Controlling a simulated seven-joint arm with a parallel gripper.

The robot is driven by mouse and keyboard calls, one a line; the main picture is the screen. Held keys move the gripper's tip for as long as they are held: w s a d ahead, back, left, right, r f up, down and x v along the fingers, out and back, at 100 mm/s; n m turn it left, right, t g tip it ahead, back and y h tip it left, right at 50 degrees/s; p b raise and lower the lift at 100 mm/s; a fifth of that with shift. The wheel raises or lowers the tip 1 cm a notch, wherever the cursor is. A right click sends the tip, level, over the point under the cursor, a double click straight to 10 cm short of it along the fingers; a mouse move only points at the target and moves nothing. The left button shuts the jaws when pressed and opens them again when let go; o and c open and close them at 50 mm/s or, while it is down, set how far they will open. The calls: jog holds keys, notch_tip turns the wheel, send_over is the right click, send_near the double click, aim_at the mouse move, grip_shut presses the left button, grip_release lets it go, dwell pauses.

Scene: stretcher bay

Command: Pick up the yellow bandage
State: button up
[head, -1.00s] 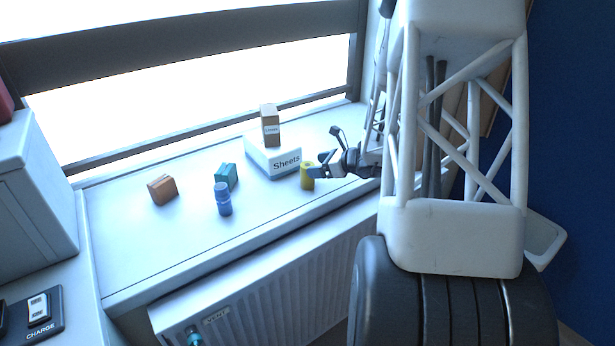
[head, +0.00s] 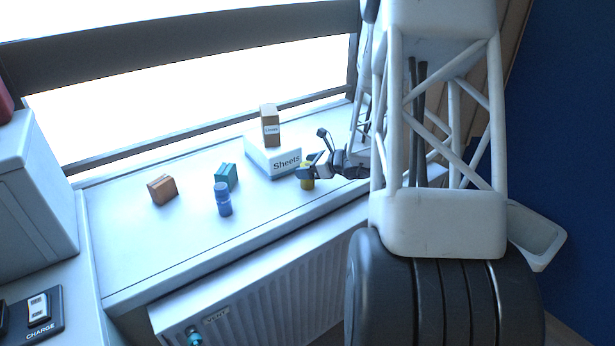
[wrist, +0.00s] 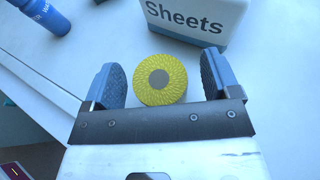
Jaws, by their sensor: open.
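The yellow bandage (wrist: 160,80) is a short textured roll with a grey round centre. In the wrist view it lies between the two fingers of my open gripper (wrist: 160,85), with a gap to the finger on each side. In the head view the bandage (head: 307,184) stands on the sill in front of the Sheets box, partly hidden by my gripper (head: 308,172).
A white Sheets box (head: 272,158) with a brown box (head: 270,125) on it stands just behind. A blue bottle (head: 223,199), a teal box (head: 226,176) and an orange-brown box (head: 162,189) stand to the left. The sill's left front is clear.

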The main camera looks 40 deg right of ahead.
jog(key=c, duration=1)
jog(key=shift+r, duration=0.1)
jog(key=shift+r, duration=0.75)
notch_tip(320, 180, up, 2)
jog(key=s+a, duration=0.2)
jog(key=s, duration=0.2)
jog(key=s+a+r, duration=0.1)
jog(key=s+a, duration=0.1)
jog(key=s, duration=0.3)
jog(key=s+a, duration=0.3)
jog(key=s, duration=0.2)
jog(key=shift+s+a+r, duration=0.1)
jog(key=shift+s+r, duration=0.05)
dwell(0.3)
